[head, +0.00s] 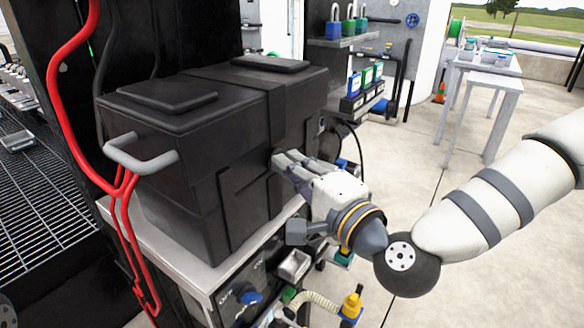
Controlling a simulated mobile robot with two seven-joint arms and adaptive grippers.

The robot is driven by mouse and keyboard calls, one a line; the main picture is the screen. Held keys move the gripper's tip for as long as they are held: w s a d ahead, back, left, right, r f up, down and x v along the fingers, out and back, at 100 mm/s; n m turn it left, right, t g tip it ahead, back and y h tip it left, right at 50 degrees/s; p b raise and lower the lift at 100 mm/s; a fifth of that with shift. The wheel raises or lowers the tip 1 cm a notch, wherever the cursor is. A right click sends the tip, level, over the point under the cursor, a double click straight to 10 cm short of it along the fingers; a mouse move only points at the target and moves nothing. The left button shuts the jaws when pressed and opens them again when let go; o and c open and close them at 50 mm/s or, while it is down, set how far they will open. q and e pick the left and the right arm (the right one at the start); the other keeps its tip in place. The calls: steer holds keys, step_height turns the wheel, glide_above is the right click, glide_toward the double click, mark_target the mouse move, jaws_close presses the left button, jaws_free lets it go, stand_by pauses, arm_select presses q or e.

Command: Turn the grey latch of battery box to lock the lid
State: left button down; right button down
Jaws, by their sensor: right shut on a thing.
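The black battery box (190,170) stands on a light cabinet top, with its lid down. A dark strap-like band runs over the lid and down the front side. A grey bar handle (142,158) sticks out from its left end. My right gripper (283,160) comes in from the right and is shut at the box's front side, near the band. Its fingers cover the spot where it grips, so the grey latch is hidden by them and its angle cannot be told. My left gripper is out of view.
Red hoses (68,110) hang at the left end of the box. The cabinet (215,280) below carries a blue knob (247,297). Shelves (345,40) with padlocks and a white table (485,75) stand behind. The floor at right is open.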

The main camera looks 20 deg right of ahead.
steer(key=shift+n, duration=0.4)
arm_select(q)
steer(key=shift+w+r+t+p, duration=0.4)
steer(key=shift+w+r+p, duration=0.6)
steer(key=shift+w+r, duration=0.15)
arm_select(e)
steer(key=shift+w+d+f+n+t+y, duration=0.1)
steer(key=shift+n+y, duration=1.4)
steer(key=shift+n, duration=2.05)
steer(key=shift+w+d+n+t+y, duration=0.15)
steer(key=shift+n+y, duration=1.35)
steer(key=shift+n, duration=2.1)
steer(key=shift+w+d+f+n+t+y, duration=0.1)
steer(key=shift+n+y, duration=1.4)
steer(key=shift+n, duration=2.45)
